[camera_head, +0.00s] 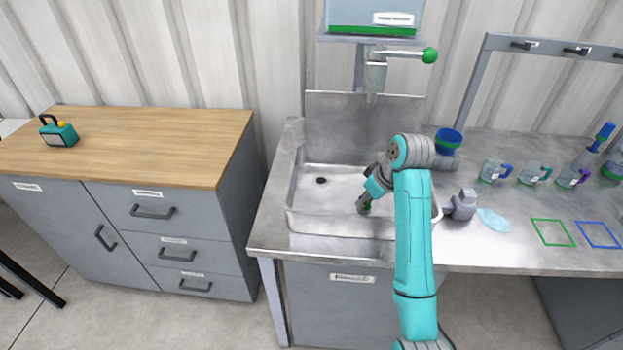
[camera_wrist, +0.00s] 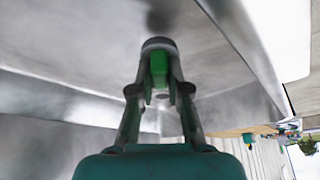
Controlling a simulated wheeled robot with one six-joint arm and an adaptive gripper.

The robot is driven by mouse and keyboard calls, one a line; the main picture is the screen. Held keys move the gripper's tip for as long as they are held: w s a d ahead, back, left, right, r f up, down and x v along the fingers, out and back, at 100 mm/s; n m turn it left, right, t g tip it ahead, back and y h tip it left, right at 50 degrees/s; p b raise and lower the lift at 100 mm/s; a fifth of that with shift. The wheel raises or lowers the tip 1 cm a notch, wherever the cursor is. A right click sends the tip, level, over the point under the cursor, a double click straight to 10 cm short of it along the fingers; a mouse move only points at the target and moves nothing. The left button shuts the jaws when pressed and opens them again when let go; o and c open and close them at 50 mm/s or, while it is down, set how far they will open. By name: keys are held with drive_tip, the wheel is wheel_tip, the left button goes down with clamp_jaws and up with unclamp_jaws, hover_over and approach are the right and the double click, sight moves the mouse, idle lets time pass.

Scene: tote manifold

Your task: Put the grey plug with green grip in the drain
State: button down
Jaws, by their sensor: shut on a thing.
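My gripper (camera_head: 364,207) reaches down into the sink basin (camera_head: 345,177) near its front wall. In the wrist view my gripper (camera_wrist: 159,88) is shut on the green grip (camera_wrist: 158,68) of the plug, with one finger on each side. The plug's grey body (camera_wrist: 158,44) shows beyond the fingertips. In the head view only a small dark and green bit of the plug (camera_head: 367,211) shows at the fingertips. The drain (camera_head: 321,180) is a dark round hole at the left of the basin floor, apart from the plug.
A tap with a green-knobbed lever (camera_head: 430,55) hangs over the back of the sink. The basin's left half is clear.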

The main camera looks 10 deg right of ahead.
drive_tip(key=w+a, duration=0.2)
drive_tip(key=w, duration=0.2)
drive_tip(key=w+a, duration=0.2)
drive_tip(key=w, duration=0.2)
drive_tip(key=w+a, duration=0.2)
drive_tip(key=w, duration=0.2)
drive_tip(key=shift+w+a, duration=0.3)
drive_tip(key=shift+w, duration=0.05)
drive_tip(key=w, duration=0.1)
drive_tip(key=w+a, duration=0.1)
drive_tip(key=w, duration=0.1)
drive_tip(key=shift+a, duration=0.3)
drive_tip(key=shift+s+d+f, duration=0.1)
drive_tip(key=shift+f, duration=0.65)
drive_tip(key=shift+f, duration=0.1)
drive_tip(key=c, duration=1.1)
unclamp_jaws()
drive_tip(key=shift+c, duration=0.2)
